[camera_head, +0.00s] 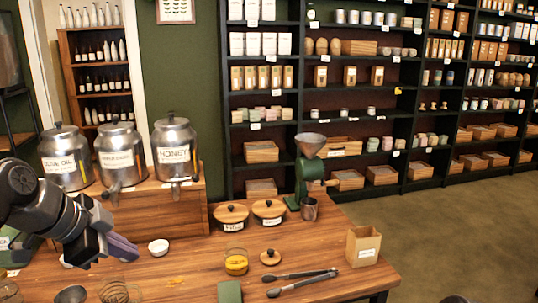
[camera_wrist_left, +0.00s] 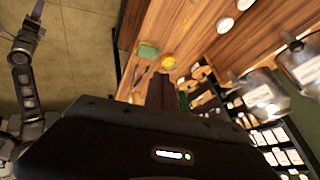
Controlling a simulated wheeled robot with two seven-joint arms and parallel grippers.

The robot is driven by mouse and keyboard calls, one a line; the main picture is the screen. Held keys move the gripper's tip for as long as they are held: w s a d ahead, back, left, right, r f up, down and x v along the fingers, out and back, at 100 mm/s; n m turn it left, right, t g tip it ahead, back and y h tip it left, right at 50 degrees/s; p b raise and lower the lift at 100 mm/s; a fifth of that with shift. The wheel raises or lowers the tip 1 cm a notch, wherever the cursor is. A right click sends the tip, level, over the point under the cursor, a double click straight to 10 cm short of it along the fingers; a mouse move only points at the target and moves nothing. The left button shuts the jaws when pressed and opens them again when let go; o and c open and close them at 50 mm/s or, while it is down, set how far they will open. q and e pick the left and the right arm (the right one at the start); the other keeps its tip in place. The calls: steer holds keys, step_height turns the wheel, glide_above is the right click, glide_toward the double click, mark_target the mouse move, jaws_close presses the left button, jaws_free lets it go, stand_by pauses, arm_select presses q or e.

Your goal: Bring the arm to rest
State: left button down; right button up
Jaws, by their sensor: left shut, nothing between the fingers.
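My left gripper (camera_head: 124,249) is at the left of the head view, above the left part of the wooden table (camera_head: 195,268). Its fingers are together with nothing between them. It points down and to the right, apart from the things on the table. In the left wrist view its dark fingers (camera_wrist_left: 161,92) reach up from the black gripper body. Another arm of mine (camera_wrist_left: 28,85) stands at the left of the wrist view, over the floor.
Metal dispensers (camera_head: 174,146) stand on a wooden riser (camera_head: 160,207) behind my left gripper.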

arm_select(q)
steer(key=w+d+f+n+g, duration=0.1)
steer(key=d+f+n, duration=0.3)
steer(key=f, duration=1.1)
steer(key=w+d+f+n+g, duration=0.2)
steer(key=d+f, duration=0.3)
steer(key=f, duration=1.1)
steer(key=s+d+f+n+g, duration=0.1)
steer(key=s+d+f+n, duration=0.15)
steer(key=s+f, duration=0.45)
steer(key=s+d+f+n+g, duration=0.1)
steer(key=s+d+f+n, duration=0.2)
steer(key=f, duration=0.6)
steer(key=s+d+f+n, duration=0.2)
steer(key=s+f, duration=0.1)
steer(key=s, duration=0.4)
steer(key=s+d+f+n+p, duration=0.1)
steer(key=s+d+f, duration=0.2)
steer(key=s, duration=0.5)
steer(key=shift+f+n+g+h, duration=0.3)
steer(key=shift+f+n+g, duration=0.1)
steer(key=shift+f, duration=0.2)
